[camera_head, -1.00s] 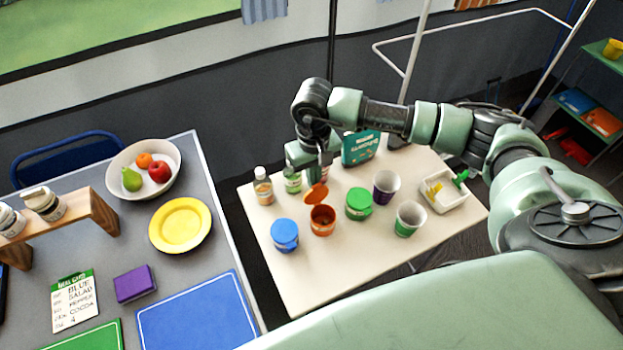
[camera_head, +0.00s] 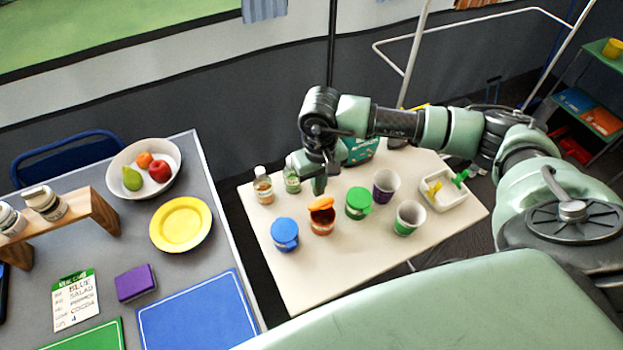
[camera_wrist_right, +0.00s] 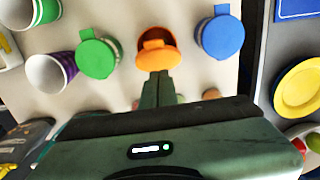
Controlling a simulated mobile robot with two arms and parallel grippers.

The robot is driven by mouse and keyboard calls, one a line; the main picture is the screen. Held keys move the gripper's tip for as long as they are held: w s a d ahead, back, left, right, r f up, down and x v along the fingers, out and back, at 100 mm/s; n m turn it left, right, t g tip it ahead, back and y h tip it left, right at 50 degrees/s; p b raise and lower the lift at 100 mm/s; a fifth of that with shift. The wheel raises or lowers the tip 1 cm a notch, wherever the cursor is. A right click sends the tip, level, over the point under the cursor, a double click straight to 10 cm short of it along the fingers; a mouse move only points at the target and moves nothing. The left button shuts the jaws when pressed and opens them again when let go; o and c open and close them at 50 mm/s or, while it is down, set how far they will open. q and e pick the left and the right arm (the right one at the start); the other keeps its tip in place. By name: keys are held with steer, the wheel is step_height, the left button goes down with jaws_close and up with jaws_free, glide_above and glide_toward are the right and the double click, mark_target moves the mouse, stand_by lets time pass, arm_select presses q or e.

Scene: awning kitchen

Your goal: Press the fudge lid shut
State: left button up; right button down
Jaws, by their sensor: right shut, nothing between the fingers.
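The fudge container appears to be the orange-brown tub (camera_head: 322,226) on the cream table, between the blue and green tubs. Its orange lid (camera_head: 321,203) is tilted over the mouth and partly open. In the right wrist view the lid (camera_wrist_right: 158,60) leaves a dark gap at the mouth's far side. My right gripper (camera_head: 319,190) is shut and empty, pointing down at the lid's hinge side. In the right wrist view its fingertips (camera_wrist_right: 156,80) reach the lid's near edge; whether they touch it I cannot tell. My left gripper is not in view.
A blue-lidded tub (camera_head: 285,233) and a green-lidded tub (camera_head: 358,202) stand close on either side. Cups (camera_head: 409,218), small bottles (camera_head: 263,186), a teal box (camera_head: 360,150) and a white tray (camera_head: 444,190) share the table. The table's front is clear.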

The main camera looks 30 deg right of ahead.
mark_target(319, 202)
steer(key=shift+r, duration=0.15)
step_height(319, 202, up, 6)
steer(key=shift+f+p, duration=0.15)
steer(key=shift+p, duration=0.85)
steer(key=shift+s+f, duration=0.1)
